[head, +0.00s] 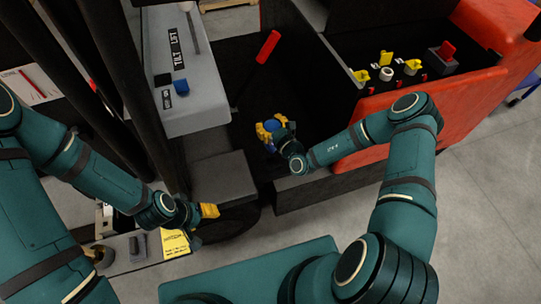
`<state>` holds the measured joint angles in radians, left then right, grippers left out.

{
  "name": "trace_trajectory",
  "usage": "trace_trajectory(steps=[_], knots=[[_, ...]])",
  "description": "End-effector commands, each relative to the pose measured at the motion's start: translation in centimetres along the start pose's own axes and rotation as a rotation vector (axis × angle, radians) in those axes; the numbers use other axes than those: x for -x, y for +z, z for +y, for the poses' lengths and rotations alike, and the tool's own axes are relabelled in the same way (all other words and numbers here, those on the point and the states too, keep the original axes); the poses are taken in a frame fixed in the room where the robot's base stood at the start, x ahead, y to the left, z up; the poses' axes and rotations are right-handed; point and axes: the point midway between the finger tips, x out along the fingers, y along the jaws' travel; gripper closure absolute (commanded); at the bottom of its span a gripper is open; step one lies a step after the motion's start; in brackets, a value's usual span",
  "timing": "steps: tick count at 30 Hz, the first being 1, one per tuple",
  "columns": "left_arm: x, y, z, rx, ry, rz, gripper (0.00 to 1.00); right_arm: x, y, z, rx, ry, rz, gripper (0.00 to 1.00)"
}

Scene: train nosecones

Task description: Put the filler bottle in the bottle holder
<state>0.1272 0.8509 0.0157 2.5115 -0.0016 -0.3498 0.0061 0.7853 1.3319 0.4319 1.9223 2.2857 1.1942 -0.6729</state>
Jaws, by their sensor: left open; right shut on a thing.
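My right gripper (270,131), with yellow fingers, reaches into the dark well of the vehicle in the head view. It is shut on a small blue object (271,147), mostly hidden by the fingers. I cannot tell for sure that this is the filler bottle. My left gripper (208,211) is open and empty, low at the left centre, just in front of a grey block and well apart from the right gripper. I cannot make out the bottle holder; it may be hidden in the dark well around the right gripper.
A grey console (200,100) with tilt and lift labels stands left of the well. A red-tipped lever (268,45) rises behind. A ledge with a grey item (138,245) and yellow card (175,243) lies lower left.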

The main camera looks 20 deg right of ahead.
Motion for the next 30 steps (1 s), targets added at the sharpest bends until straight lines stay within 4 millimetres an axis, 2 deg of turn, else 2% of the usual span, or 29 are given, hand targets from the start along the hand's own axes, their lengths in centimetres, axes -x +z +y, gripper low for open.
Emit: trace_trajectory(steps=[6,11,15,18,30], knots=[[-1.2,0.2,-0.5,-0.001,0.0,-0.002,0.46,0.1,-3.6,0.1,-0.002,0.0,0.001,0.93],[-1.7,0.1,-0.6,-0.002,0.0,0.001,0.46,0.0,-5.3,0.1,-0.002,0.001,0.0,0.93],[-2.4,0.0,-0.9,-0.002,0.0,0.005,0.46,0.1,-7.5,0.1,-0.002,0.0,0.0,0.93],[-2.2,0.0,-0.8,-0.002,0.0,0.005,0.46,0.0,-8.5,0.1,0.0,0.001,0.0,0.93],[-2.2,0.0,-0.8,-0.002,0.0,0.005,0.46,0.0,-9.1,0.1,0.0,0.001,-0.001,0.93]])
